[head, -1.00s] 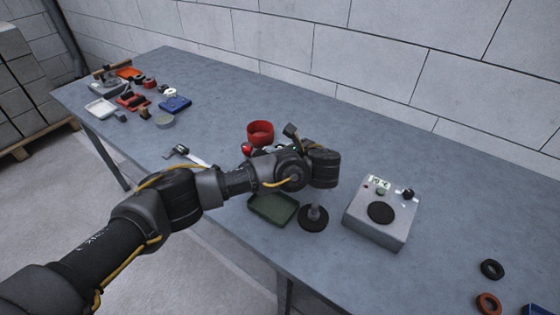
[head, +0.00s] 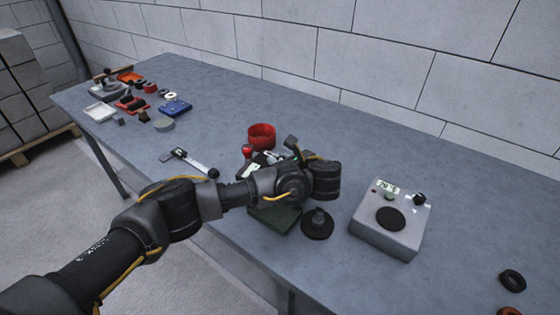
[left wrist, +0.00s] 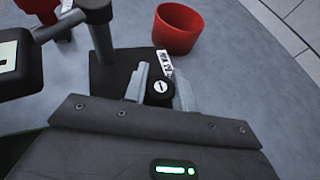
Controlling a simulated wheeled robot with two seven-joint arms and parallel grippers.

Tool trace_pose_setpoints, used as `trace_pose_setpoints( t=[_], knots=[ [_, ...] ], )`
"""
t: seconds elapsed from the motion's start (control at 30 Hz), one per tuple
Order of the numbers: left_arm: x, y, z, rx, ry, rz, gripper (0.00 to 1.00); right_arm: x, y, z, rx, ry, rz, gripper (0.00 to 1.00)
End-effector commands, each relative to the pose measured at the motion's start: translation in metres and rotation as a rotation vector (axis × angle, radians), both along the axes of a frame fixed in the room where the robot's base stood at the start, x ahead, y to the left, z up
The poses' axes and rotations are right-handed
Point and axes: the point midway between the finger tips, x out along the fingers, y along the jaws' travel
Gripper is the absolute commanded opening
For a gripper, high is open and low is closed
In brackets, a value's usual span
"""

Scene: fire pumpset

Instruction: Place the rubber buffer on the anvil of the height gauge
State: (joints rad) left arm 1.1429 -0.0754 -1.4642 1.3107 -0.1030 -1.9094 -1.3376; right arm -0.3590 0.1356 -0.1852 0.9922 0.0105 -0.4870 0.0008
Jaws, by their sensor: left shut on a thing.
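My left gripper (left wrist: 160,84) is shut on a small black round piece, the rubber buffer (left wrist: 159,92), which has a pale slot-like mark on its end. In the left wrist view the height gauge stands just beyond the fingers, with a dark base (left wrist: 128,72), a post (left wrist: 103,38) and a display head (left wrist: 14,62) at left. The buffer is over or close to the base; I cannot tell whether it touches the anvil. In the head view my left wrist hides the buffer and most of the gauge. My right gripper is not in view.
A red cup (head: 261,136) stands behind the gauge. A green tray (head: 272,220), a black round stand (head: 318,226) and a grey box with a display (head: 407,234) are in front and to the right. A caliper (head: 190,160) lies left. Black ring (head: 512,280) lies far right.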

Motion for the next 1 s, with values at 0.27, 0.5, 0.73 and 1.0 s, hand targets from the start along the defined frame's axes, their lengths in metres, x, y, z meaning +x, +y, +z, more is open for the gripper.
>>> trace_pose_setpoints(
  t=[0.27, 0.5, 0.73, 1.0],
  knots=[
    [0.0, 0.0, -0.003, 0.001, 0.0, 0.0, 0.33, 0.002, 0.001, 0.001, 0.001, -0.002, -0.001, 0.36],
    [0.0, 0.0, -0.003, 0.0, 0.0, 0.0, 0.49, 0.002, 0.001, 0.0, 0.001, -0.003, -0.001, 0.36],
    [0.0, 0.0, 0.001, -0.001, -0.001, -0.001, 0.49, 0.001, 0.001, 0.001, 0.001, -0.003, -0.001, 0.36],
    [-0.024, -0.016, 0.015, -0.001, 0.001, 0.0, 0.49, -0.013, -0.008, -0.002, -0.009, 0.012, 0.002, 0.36]
  ],
)
